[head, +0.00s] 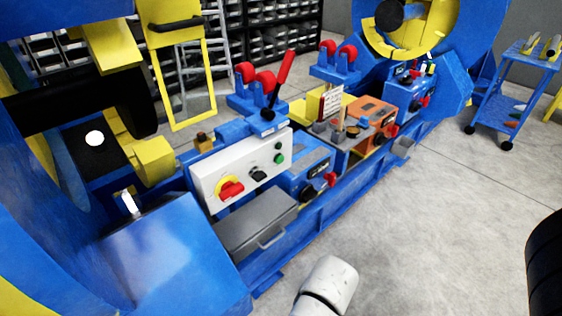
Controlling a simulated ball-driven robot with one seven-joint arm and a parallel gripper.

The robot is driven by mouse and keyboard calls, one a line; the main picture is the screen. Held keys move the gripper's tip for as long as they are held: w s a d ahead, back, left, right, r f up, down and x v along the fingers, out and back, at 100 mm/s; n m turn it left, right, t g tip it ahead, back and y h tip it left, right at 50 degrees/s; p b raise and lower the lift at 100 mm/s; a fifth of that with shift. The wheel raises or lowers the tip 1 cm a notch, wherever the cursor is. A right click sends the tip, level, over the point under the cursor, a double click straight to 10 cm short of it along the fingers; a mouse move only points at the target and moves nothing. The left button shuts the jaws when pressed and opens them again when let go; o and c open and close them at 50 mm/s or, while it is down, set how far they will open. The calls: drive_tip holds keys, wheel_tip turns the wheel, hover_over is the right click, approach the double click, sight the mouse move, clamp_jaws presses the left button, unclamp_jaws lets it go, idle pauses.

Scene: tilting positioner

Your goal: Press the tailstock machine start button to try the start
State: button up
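A pale grey control panel (213,184) stands on the blue machine bed left of the middle. It carries a red rotary switch on a yellow plate (230,189), a black selector knob (258,174) and, at its right end, a green button (280,159) with a small dark button (278,146) just above it. I cannot read any label that marks the tailstock start. Nothing covers the panel face. My gripper is not in view; only a white rounded part of my arm shows at the bottom edge, apart from the panel.
A grey box with a handle (255,222) juts out below the panel. A red lever (281,77) rises behind it. Blue housings (165,255) stand at left. Smaller blue and orange units (372,112) line the bed. Open floor (430,220) lies right; a blue cart (505,98) stands beyond.

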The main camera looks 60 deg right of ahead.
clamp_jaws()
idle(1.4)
